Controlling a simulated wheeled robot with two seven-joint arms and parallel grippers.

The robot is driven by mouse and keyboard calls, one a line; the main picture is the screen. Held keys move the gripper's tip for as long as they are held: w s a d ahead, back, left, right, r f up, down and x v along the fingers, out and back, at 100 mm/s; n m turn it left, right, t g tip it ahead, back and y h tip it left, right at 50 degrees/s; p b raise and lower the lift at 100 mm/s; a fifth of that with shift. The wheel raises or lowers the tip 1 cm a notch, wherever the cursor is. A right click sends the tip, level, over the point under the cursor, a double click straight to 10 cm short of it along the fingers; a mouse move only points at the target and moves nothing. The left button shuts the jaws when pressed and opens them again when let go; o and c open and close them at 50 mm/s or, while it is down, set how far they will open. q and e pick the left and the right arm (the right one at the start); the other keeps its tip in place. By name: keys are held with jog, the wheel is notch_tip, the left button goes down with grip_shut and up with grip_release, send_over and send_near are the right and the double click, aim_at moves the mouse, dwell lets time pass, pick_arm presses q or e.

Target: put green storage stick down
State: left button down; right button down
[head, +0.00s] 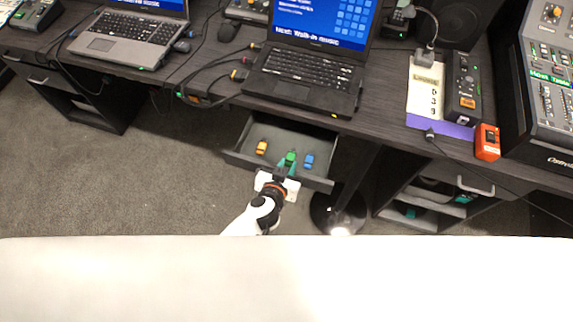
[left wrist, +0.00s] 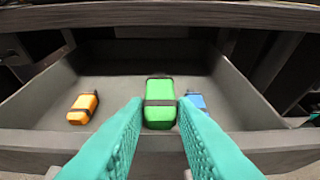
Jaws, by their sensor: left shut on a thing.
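The green storage stick (left wrist: 160,103) shows between my left gripper's teal fingers in the left wrist view; it also shows in the head view (head: 290,158). My left gripper (head: 287,168) is shut on it, at the front side of an open drawer (head: 318,183). The stick is over the drawer, between an orange stick (head: 261,147) and a blue stick (head: 308,161) that lie inside. The blue stick is partly hidden behind a finger in the left wrist view. I cannot tell whether the green stick touches the drawer floor. My right gripper is not in view.
The drawer hangs under a dark desk (head: 385,118) bearing a laptop (head: 305,65), with cables. The drawer's front wall (left wrist: 40,143) lies under my fingers. A round metal base (head: 338,212) stands just right of the drawer. Bare drawer floor shows around the sticks.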

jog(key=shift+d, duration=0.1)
pick_arm(q)
jog(key=c, duration=1.2)
grip_release()
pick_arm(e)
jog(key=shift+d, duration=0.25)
pick_arm(q)
jog(key=shift+r, duration=0.35)
jog(key=p+v, duration=0.3)
jog(key=v, duration=0.9)
jog(key=shift+a+r, duration=0.15)
jog(key=shift+r, duration=0.05)
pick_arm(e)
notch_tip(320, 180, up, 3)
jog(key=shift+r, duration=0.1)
